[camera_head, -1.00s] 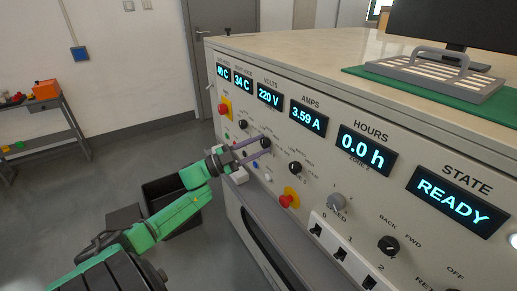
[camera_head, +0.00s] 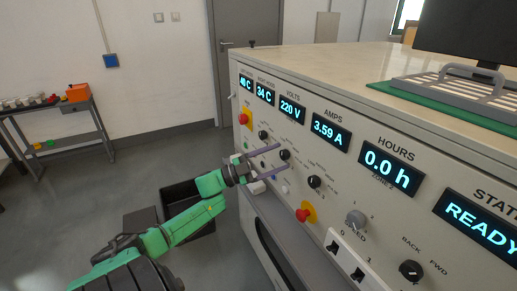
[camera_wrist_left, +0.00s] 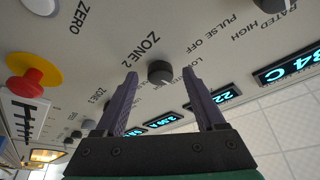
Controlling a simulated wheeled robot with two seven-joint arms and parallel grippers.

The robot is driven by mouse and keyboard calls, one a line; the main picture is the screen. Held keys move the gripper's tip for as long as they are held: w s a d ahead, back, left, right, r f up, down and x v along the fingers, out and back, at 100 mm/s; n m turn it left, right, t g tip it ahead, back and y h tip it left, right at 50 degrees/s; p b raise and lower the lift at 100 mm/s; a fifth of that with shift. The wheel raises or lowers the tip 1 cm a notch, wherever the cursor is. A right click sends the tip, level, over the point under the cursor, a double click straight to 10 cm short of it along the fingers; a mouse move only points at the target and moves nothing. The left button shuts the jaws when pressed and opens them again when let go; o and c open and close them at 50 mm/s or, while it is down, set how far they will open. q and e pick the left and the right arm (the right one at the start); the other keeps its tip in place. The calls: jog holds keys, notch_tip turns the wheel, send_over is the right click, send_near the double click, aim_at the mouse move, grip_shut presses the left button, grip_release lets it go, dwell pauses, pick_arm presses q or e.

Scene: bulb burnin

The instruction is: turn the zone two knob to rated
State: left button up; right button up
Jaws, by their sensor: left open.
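The zone two knob (camera_head: 284,155) is a small round black knob on the slanted cream panel. In the left wrist view the same knob (camera_wrist_left: 160,73) sits beside the printed words ZONE 2. My left gripper (camera_head: 281,158) reaches the panel from the left with its two purple fingers apart. In the left wrist view the fingertips of this gripper (camera_wrist_left: 160,76) lie on either side of the knob, with a gap on both sides. The knob's exact pointer setting is too small to read. My right gripper is out of view.
Other black knobs (camera_head: 314,182) and red stop buttons (camera_head: 304,215) are close by on the panel. Lit displays (camera_head: 330,131) run above them. A dark open bin (camera_head: 180,205) stands on the floor at left.

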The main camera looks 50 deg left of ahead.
pick_arm(q)
jog(key=b+v, duration=0.1)
jog(key=v, duration=1.3)
jog(key=s+a+f+n+y+p, duration=0.1)
jog(key=a+f+n+y+p, duration=0.3)
jog(key=f+n+y, duration=0.85)
jog(key=s+d+f+g+p, duration=0.1)
jog(key=s+f+g, duration=0.2)
jog(key=f, duration=0.6)
jog(key=s+d+f+g, duration=0.1)
jog(key=s+f+g, duration=0.1)
jog(key=f, duration=0.6)
jog(key=s+d+f+g+p, duration=0.2)
jog(key=s+d+f+g, duration=0.4)
jog(key=s+d+f, duration=0.3)
jog(key=s+d+f+g+h+p, duration=0.1)
jog(key=s+d+f+g+p, duration=0.1)
jog(key=s+d+f+g, duration=0.4)
jog(key=s+d+f, duration=0.3)
jog(key=s+d, duration=0.4)
jog(key=d, duration=0.1)
